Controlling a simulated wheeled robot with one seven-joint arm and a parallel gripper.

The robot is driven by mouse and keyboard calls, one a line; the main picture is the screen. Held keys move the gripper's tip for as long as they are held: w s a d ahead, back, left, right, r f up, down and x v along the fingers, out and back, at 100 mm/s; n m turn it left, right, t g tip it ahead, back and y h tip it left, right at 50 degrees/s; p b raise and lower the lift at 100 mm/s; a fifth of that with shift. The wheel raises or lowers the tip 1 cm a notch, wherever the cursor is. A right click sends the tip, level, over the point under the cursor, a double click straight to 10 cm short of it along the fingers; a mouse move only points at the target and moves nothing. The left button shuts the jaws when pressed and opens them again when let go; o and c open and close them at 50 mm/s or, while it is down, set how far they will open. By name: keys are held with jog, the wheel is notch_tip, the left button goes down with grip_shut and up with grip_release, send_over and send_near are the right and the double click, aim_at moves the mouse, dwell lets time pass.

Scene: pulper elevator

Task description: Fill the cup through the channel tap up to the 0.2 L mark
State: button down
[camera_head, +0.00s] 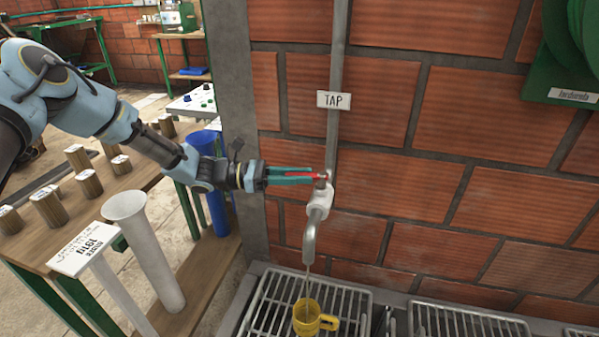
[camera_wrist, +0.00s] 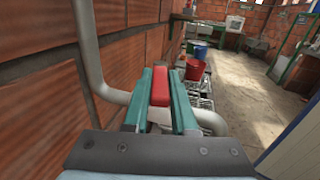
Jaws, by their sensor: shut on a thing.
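The tap (camera_head: 313,216) is a grey spout with a white body on a vertical pipe against the brick wall. My gripper (camera_head: 318,176) is shut on its red handle; the handle (camera_wrist: 160,87) also shows between the teal fingers in the wrist view. A thin stream of water runs from the spout. The yellow cup (camera_head: 307,320) stands upright on the metal grate, under the spout, with the stream falling into it. The water level and the 0.2 L mark cannot be made out.
The metal grate (camera_head: 262,312) covers the channel, with another grate (camera_head: 470,322) to the right. A wooden table (camera_head: 95,215) with several wooden cylinders stands at left, and a white funnel tube (camera_head: 150,255) stands beside it. A TAP sign (camera_head: 334,100) hangs on the pipe.

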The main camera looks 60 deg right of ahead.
jog(key=shift+a+n+t+h, duration=0.1)
jog(key=shift+n+t+h, duration=0.2)
jog(key=shift+n+h, duration=0.15)
jog(key=c, duration=0.7)
grip_release()
jog(key=b+v, duration=0.3)
jog(key=v, duration=0.7)
jog(key=shift+w+a+b, duration=0.25)
jog(key=shift+w+b, duration=0.05)
jog(key=shift+b, duration=0.1)
